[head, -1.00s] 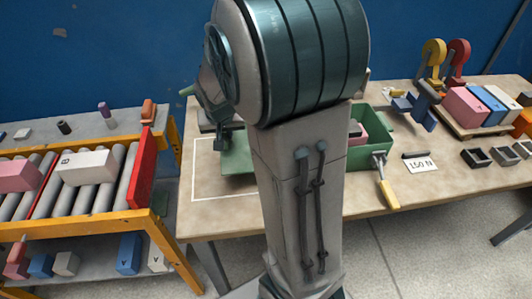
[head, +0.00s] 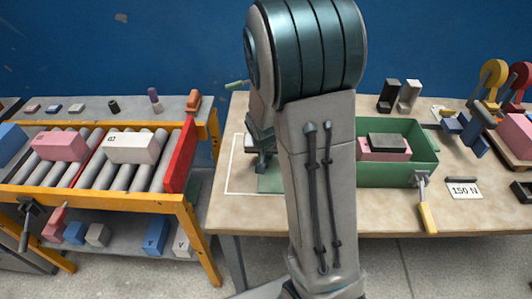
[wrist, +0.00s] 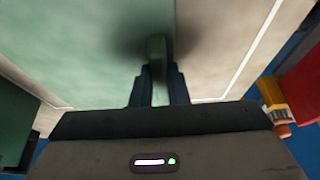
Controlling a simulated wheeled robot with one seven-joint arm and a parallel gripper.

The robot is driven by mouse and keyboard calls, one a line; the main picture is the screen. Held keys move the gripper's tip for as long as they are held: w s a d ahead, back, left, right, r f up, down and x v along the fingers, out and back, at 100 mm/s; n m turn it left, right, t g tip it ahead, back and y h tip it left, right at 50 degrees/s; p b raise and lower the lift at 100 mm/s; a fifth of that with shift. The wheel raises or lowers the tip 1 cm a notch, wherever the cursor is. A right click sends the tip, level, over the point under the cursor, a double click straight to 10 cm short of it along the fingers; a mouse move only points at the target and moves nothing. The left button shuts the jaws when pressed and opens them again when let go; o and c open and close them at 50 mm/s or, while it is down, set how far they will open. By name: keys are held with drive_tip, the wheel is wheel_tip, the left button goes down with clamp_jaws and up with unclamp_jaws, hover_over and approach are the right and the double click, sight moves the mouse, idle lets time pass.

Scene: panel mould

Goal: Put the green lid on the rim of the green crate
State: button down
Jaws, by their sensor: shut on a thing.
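The green lid (head: 270,182) shows partly in the head view, left of my arm, at a white outline on the table; my arm hides the rest. In the wrist view the lid (wrist: 95,45) is a broad flat green sheet. My gripper (wrist: 158,75) is shut on an upright green piece at the lid. In the head view my gripper (head: 262,152) is just above the lid, partly hidden. I cannot tell if the lid touches the table. The green crate (head: 398,176) stands open right of my arm, with a pink block and a dark block inside.
A yellow-handled clamp (head: 426,208) hangs at the crate's front right. A card reading 150 N (head: 464,190) lies right of it. Black and white upright pieces (head: 389,96) stand behind the crate. A roller conveyor (head: 95,165) with a red end plate (head: 180,155) stands left, across a gap.

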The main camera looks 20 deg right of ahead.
drive_tip(key=c, duration=1.4)
unclamp_jaws()
drive_tip(key=shift+s+a+r, duration=0.1)
drive_tip(key=shift+r, duration=0.5)
drive_tip(key=p+v, duration=0.1)
drive_tip(key=v, duration=1)
drive_tip(key=shift+s, duration=0.25)
drive_tip(key=shift+o, duration=0.4)
drive_tip(key=s+a+r+n+y, duration=0.1)
drive_tip(key=s+a+r+n, duration=0.1)
drive_tip(key=s, duration=0.5)
drive_tip(key=s+a+r+n+g, duration=0.1)
drive_tip(key=s+a+r+n, duration=0.1)
drive_tip(key=s, duration=0.6)
drive_tip(key=shift+a+y, duration=0.35)
drive_tip(key=shift+y, duration=0.05)
drive_tip(key=shift+s+g, duration=0.3)
drive_tip(key=shift+s, duration=0.05)
